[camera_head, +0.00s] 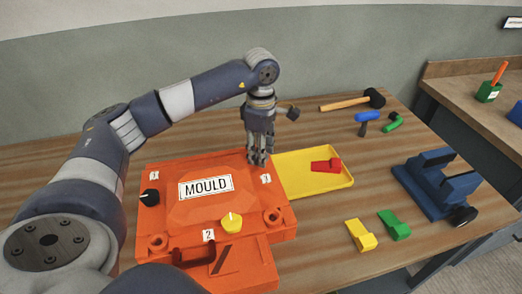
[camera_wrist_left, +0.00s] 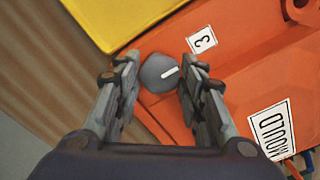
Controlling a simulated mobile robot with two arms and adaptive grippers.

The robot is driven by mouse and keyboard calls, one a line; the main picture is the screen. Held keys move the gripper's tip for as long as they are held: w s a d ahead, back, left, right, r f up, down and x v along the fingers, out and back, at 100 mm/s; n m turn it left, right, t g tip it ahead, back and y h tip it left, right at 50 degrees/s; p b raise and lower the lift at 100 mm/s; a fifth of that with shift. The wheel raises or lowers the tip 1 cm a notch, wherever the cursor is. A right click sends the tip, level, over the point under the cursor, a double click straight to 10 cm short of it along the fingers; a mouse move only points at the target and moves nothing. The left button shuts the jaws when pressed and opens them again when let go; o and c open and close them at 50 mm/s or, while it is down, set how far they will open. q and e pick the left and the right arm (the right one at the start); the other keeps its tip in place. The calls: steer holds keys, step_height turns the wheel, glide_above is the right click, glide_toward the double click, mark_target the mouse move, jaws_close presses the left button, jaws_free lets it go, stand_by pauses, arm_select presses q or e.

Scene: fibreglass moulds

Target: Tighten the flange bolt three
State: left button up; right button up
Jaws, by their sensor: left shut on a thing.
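The orange mould (camera_head: 170,228) with its "MOULD" label lies on the bench. My left gripper (camera_head: 258,160) points down at its far right corner, beside the "3" label (camera_head: 266,179). In the left wrist view, its fingers (camera_wrist_left: 162,72) are on both sides of a round grey bolt head (camera_wrist_left: 152,76) with a white mark, and they grip it. The "3" label (camera_wrist_left: 204,43) is close by. A yellow bolt head (camera_head: 232,225) sits by label "2", and a black one (camera_head: 150,197) at the left. My right gripper is out of view.
A mallet (camera_head: 345,103) lies behind.

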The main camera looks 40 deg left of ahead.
arm_select(q)
steer(key=shift+r, duration=0.1)
steer(key=o, duration=1)
steer(key=shift+o, duration=0.2)
steer(key=shift+r, duration=4)
